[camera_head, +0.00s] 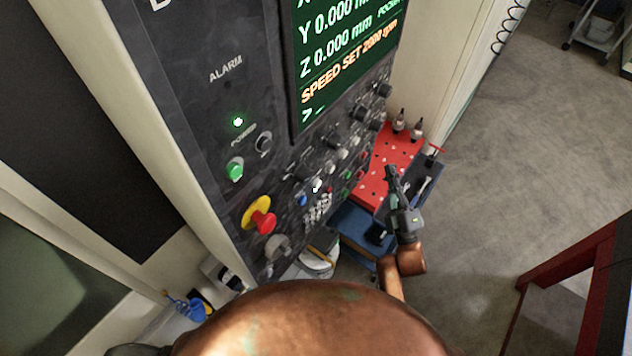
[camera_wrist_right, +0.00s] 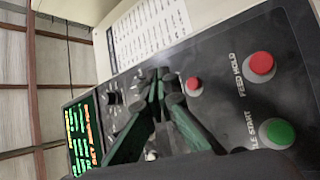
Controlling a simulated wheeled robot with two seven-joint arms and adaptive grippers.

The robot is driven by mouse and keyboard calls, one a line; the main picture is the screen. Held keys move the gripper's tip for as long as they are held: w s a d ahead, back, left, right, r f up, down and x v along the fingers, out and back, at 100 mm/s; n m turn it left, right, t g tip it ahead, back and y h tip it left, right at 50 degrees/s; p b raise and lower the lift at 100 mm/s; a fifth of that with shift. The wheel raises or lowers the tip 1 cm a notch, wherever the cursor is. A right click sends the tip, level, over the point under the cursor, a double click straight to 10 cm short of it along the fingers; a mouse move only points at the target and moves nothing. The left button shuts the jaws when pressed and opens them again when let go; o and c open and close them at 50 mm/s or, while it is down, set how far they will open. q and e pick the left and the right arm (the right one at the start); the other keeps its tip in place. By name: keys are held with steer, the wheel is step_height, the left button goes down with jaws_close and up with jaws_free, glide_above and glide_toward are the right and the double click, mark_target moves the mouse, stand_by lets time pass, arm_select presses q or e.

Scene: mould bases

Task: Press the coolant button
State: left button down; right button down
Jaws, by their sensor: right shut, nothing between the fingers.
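The dark control panel (camera_head: 250,120) of the machine carries several buttons and knobs. A blue button (camera_head: 302,200) sits low on it, beside white keys. No coolant label is readable, so I cannot tell which button it is. My right gripper (camera_head: 390,170) is shut and empty, in front of the panel's right part. In the right wrist view its fingertips (camera_wrist_right: 164,74) point at the panel, just left of a small red button (camera_wrist_right: 193,84); contact cannot be told. The fingers hide part of the panel there. My left gripper is not in view.
In the wrist view a red feed hold button (camera_wrist_right: 261,66) and a green start button (camera_wrist_right: 277,133) are at right. A yellow-and-red emergency stop (camera_head: 262,220) is lower left on the panel. A red tool rack (camera_head: 372,190) stands behind my right gripper. Open floor (camera_head: 540,130) lies right.

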stand_by(0.8)
